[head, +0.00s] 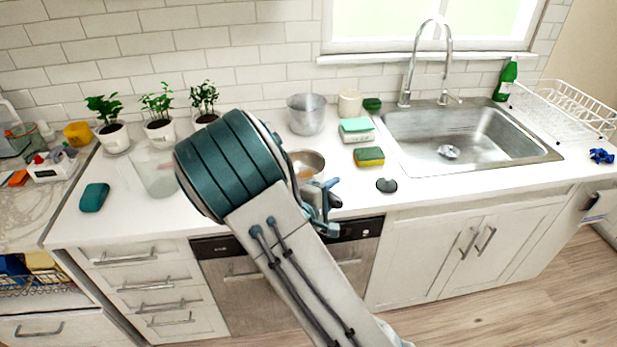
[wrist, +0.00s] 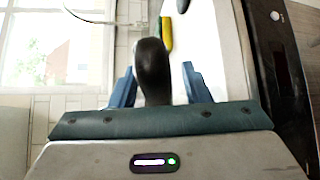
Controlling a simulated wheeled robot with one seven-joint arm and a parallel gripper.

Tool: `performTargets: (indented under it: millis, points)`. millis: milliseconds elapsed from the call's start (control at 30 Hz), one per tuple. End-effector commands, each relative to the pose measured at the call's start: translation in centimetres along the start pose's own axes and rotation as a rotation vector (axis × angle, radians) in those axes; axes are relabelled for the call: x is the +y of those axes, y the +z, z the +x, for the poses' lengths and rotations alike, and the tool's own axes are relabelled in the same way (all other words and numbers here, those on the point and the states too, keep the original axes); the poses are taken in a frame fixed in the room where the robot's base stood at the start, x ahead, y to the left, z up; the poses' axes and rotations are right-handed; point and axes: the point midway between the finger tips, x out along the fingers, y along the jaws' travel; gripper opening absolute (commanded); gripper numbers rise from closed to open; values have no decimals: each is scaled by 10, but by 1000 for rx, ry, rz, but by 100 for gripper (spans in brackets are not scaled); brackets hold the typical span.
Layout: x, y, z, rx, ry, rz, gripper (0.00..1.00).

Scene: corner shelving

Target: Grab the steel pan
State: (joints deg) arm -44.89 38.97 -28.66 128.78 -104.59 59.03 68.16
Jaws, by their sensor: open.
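The steel pan (head: 308,160) sits on the white counter, near the front edge, partly hidden behind my arm in the head view. In the wrist view a thick black handle (wrist: 152,72), apparently the pan's, stands between the two blue fingers of my gripper (wrist: 158,70). The fingers are open, with a visible gap on each side of the handle. In the head view my gripper (head: 322,190) is just in front of the pan's bowl, at the handle side. I cannot tell how deep the handle lies between the fingers.
A yellow-green sponge (head: 369,156), a boxed sponge (head: 357,130) and a dark round stopper (head: 386,185) lie right of the pan. A metal pot (head: 306,114) stands behind it. A clear glass container (head: 155,170) is left of my arm. The sink (head: 450,135) is to the right.

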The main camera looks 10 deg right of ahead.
Motion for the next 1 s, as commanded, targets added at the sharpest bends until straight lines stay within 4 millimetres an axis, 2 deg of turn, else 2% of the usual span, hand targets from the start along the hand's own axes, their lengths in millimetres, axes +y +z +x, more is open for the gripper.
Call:
performTargets:
  millis: [267, 400, 433, 767, 1000]
  points:
    - [0, 0, 4, 0, 0, 1, 43]
    - [0, 0, 3, 0, 0, 1, 4]
    - [0, 0, 3, 0, 0, 1, 0]
    - [1, 0, 3, 0, 2, 3, 0]
    - [9, 1, 2, 0, 2, 6, 0]
